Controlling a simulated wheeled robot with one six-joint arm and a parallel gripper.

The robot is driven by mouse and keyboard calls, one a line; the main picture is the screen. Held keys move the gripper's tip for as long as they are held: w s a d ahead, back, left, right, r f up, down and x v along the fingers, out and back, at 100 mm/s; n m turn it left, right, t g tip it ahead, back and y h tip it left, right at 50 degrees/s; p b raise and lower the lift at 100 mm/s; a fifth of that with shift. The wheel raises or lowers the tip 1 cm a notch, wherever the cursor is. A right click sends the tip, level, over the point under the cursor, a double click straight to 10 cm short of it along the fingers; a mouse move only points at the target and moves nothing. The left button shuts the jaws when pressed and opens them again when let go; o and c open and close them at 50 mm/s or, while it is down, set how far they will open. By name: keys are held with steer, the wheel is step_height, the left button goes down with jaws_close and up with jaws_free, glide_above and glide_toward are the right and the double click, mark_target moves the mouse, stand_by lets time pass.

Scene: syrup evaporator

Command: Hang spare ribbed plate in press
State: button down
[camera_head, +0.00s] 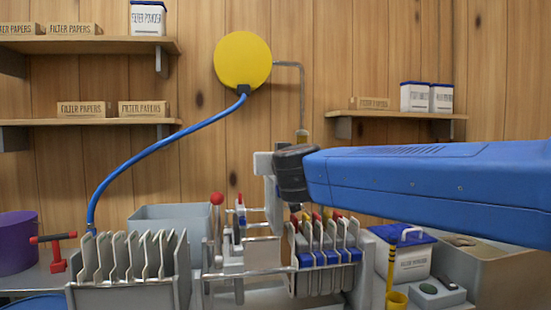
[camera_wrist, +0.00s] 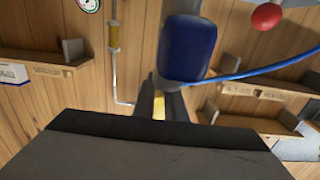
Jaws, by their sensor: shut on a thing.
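My gripper (camera_head: 290,172) is at the end of my blue arm, above and slightly left of the press's plates. In the wrist view its dark fingers (camera_wrist: 163,105) are shut on a grey part with a rounded blue block (camera_wrist: 187,47), apparently the spare ribbed plate seen nearly edge-on. In the head view a pale grey piece (camera_head: 263,165) shows just left of the gripper; I cannot tell whether it belongs to the plate. The press (camera_head: 268,252) stands below, with several grey plates (camera_head: 319,236) with blue side lugs and red and yellow tops. The held plate's lower end is not clear.
A rack (camera_head: 128,297) of several pale plates stands at left. A red knob (camera_head: 216,198) rises left of the press. A blue hose (camera_head: 150,150) runs to a yellow disc (camera_head: 242,60).

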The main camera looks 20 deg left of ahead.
steer(key=shift+f, duration=5.1)
steer(key=shift+f, duration=3.65)
steer(key=c, duration=1.4)
jaws_free()
steer(key=shift+f, duration=0.1)
steer(key=shift+s+d, duration=0.1)
steer(key=shift+s, duration=0.05)
